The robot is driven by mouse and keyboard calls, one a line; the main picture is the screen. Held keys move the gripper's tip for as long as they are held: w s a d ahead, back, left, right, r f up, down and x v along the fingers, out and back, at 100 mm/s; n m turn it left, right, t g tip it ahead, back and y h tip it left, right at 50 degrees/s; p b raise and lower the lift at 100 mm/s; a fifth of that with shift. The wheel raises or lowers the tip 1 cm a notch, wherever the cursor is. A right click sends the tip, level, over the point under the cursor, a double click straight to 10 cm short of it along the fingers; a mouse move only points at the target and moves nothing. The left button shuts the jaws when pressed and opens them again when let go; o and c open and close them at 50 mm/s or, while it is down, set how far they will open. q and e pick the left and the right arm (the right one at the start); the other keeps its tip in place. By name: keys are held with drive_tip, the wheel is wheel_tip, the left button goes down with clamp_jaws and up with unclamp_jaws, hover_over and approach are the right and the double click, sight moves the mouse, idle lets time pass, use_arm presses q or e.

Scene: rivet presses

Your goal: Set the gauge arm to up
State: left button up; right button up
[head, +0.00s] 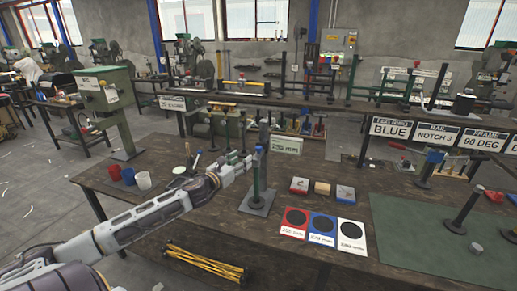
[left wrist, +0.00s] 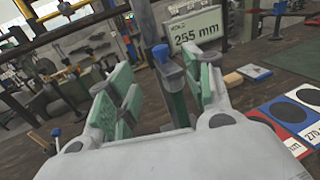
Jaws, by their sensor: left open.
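A dark gauge post (head: 264,132) stands upright on a flat square base (head: 256,204) on the near bench. A narrow green bar with a blue tip (head: 258,149) runs close along the post; I take it for the gauge arm. Where it pivots is hidden. My left gripper (head: 250,164) is at the post, at about the height of the blue tip. In the left wrist view its green-padded fingers (left wrist: 160,98) are apart, with the blue-tipped bar (left wrist: 163,54) seen between them. I cannot tell whether they touch it. My right gripper is not in view.
A "255 mm" sign (head: 287,145) stands behind the post. Red, blue and white cards (head: 322,228) lie to the right. Blue, red and white cups (head: 143,180) stand left of my arm. A green mat (head: 420,240) with another post (head: 465,210) is at right.

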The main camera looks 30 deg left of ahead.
sight(256, 148)
use_arm(q)
drive_tip(key=shift+w+p, duration=0.45)
drive_tip(key=shift+w, duration=2.8)
drive_tip(key=shift+w+d, duration=0.1)
drive_tip(key=shift+w, duration=0.65)
drive_tip(key=shift+w+p, duration=0.5)
drive_tip(key=shift+w, duration=2)
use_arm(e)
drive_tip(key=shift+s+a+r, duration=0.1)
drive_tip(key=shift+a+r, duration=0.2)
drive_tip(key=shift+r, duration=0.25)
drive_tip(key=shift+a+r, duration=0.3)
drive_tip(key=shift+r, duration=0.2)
use_arm(q)
drive_tip(key=shift+d, duration=0.1)
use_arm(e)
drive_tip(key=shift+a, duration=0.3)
